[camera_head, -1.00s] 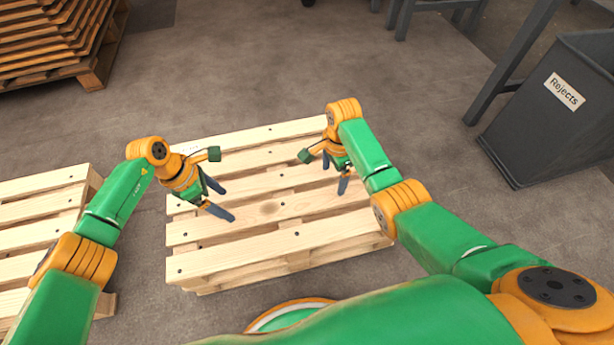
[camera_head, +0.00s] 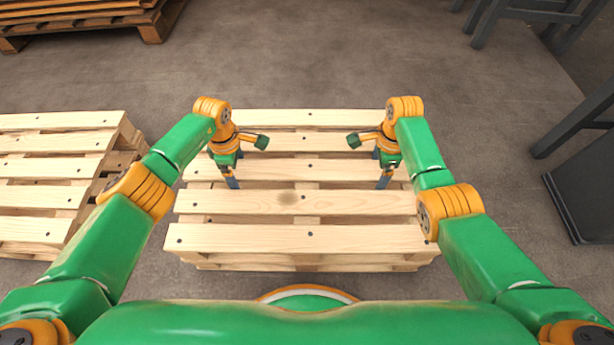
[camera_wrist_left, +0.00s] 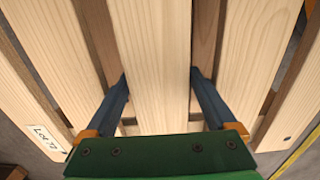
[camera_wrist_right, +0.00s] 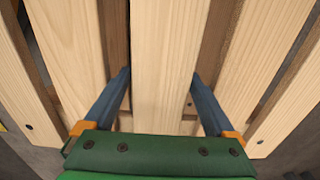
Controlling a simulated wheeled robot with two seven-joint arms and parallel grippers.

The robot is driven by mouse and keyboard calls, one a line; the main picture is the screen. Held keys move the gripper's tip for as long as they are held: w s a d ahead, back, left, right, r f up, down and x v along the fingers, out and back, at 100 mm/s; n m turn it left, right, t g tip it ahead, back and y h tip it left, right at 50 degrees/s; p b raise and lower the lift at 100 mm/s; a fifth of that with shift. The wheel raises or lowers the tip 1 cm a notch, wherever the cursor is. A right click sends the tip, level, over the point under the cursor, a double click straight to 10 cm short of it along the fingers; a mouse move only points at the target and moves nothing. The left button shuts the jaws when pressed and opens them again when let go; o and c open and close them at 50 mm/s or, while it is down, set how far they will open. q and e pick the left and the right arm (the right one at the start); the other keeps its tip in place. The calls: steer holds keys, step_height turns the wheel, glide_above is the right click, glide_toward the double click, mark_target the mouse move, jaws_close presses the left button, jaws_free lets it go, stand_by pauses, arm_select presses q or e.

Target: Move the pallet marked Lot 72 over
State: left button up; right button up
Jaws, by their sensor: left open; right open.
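The pale wooden pallet (camera_head: 300,238) lies square in front of me in the head view. A white label reading "Lot 72" (camera_wrist_left: 46,138) is on it in the left wrist view. My left gripper (camera_head: 229,180) is over the pallet's left part, open, with its fingers on either side of one slat (camera_wrist_left: 160,60). My right gripper (camera_head: 383,178) is over the right part, open, its fingers likewise on either side of a slat (camera_wrist_right: 168,60). The fingertips point into the gaps beside the slats; how deep they reach is unclear.
Another pale pallet stack (camera_head: 50,170) stands close on the left. A darker wooden pallet (camera_head: 100,22) is at the back left. A dark grey bin (camera_head: 590,190) stands at the right, near grey metal legs (camera_head: 575,120). The floor behind the pallet is clear.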

arm_select(q)
steer(key=shift+f, duration=1.1)
arm_select(e)
steer(key=shift+f, duration=1.1)
arm_select(q)
jaws_close()
arm_select(e)
jaws_close()
arm_select(q)
steer(key=shift+w+r, duration=0.1)
arm_select(e)
steer(key=shift+w, duration=0.1)
